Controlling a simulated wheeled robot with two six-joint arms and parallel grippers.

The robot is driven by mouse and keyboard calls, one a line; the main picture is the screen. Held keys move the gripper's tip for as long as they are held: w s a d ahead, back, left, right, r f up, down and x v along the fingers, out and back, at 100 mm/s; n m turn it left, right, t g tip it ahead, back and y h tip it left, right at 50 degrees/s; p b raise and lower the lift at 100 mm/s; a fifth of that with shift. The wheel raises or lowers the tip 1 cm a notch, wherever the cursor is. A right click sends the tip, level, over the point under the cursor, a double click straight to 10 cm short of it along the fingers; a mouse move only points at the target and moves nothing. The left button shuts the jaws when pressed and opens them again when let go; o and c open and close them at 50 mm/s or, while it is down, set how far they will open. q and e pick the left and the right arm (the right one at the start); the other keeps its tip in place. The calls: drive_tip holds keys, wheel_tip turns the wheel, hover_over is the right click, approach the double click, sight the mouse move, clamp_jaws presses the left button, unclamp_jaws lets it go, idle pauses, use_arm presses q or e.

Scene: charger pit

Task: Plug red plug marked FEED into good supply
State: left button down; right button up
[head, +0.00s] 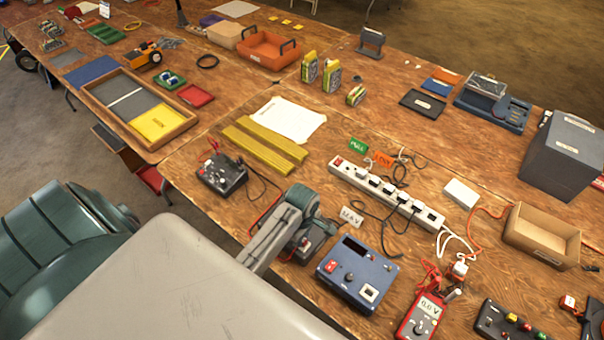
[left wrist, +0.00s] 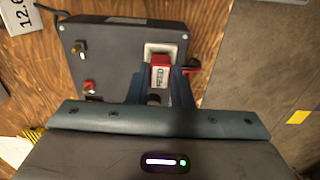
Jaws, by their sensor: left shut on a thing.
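My left gripper (head: 306,238) is over a small dark supply box (head: 318,248), partly hidden by my arm. In the left wrist view, the gripper (left wrist: 162,84) is shut on the red plug marked FEED (left wrist: 160,76). The plug is at the white-framed socket of the dark supply box (left wrist: 115,50); I cannot tell how deeply it is seated. A blue supply box (head: 357,274) with a white socket stands just right of the gripper. Another dark supply box (head: 221,174) is farther left. My right gripper is not in view.
A label (head: 351,216) reading 12.6 V lies behind the blue box. A white power strip (head: 388,195) with several cords lies beyond it. A red multimeter (head: 424,316) reads 0.0 V. An open cardboard box (head: 541,236) stands at the right.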

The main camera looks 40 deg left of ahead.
use_arm(q)
drive_tip(key=shift+f, duration=0.2)
idle(0.7)
drive_tip(key=c, duration=0.9)
unclamp_jaws()
drive_tip(key=shift+r, duration=3.75)
